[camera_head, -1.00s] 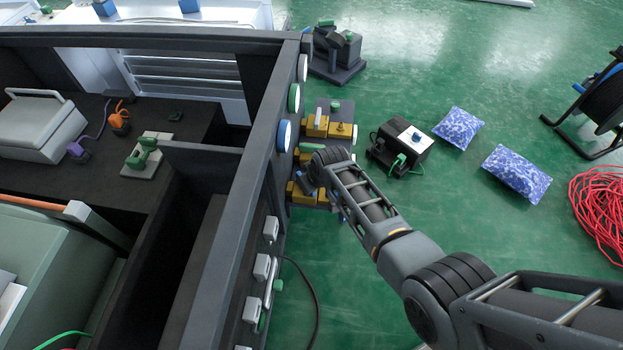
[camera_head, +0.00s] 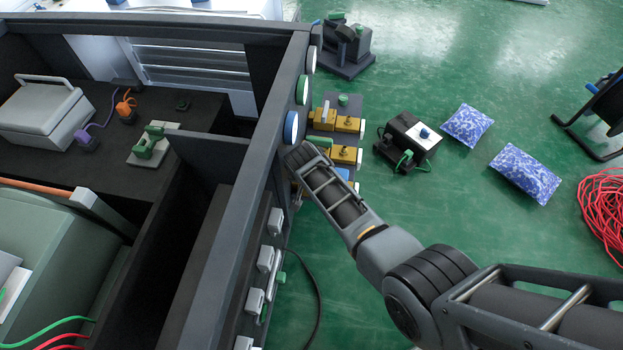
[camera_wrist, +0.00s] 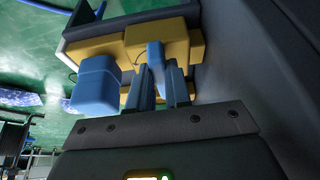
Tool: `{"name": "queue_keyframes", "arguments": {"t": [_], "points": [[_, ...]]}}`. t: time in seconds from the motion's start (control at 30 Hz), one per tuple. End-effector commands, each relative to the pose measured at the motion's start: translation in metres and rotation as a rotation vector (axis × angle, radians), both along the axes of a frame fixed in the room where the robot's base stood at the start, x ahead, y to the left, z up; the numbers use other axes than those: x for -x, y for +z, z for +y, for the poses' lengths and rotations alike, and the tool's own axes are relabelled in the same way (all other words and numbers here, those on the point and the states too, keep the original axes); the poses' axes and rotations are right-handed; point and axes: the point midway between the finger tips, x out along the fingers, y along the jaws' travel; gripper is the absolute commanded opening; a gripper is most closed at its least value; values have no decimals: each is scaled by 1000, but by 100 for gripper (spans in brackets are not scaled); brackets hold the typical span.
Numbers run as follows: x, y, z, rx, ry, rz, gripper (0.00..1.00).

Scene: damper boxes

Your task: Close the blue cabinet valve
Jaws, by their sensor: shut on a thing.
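The blue valve lever (camera_wrist: 155,53) stands out from a yellow valve body (camera_wrist: 178,38) in the wrist view. My gripper (camera_wrist: 162,82) is shut on this lever, with a dark finger on either side of it. A blue block (camera_wrist: 95,85) sits beside it to the left, in front of the yellow body. In the head view, my wrist hides the fingers at the cabinet's side. A small blue part (camera_head: 343,174) shows just right of my wrist, below the yellow valves (camera_head: 346,155).
The dark cabinet frame (camera_head: 235,190) runs close along the left of my wrist. Round buttons (camera_head: 291,127) line its outer side. White switches (camera_head: 265,258) sit lower down. A black box (camera_head: 407,141) and blue-white bags (camera_head: 524,172) lie on the green floor to the right.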

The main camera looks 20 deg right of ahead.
Motion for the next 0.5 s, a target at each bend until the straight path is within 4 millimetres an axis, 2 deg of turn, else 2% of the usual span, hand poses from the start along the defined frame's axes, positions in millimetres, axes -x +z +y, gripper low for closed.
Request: {"name": "queue_keyframes", "arguments": {"t": [0.5], "points": [[0, 0, 1, -1, -40, 2, 0]]}}
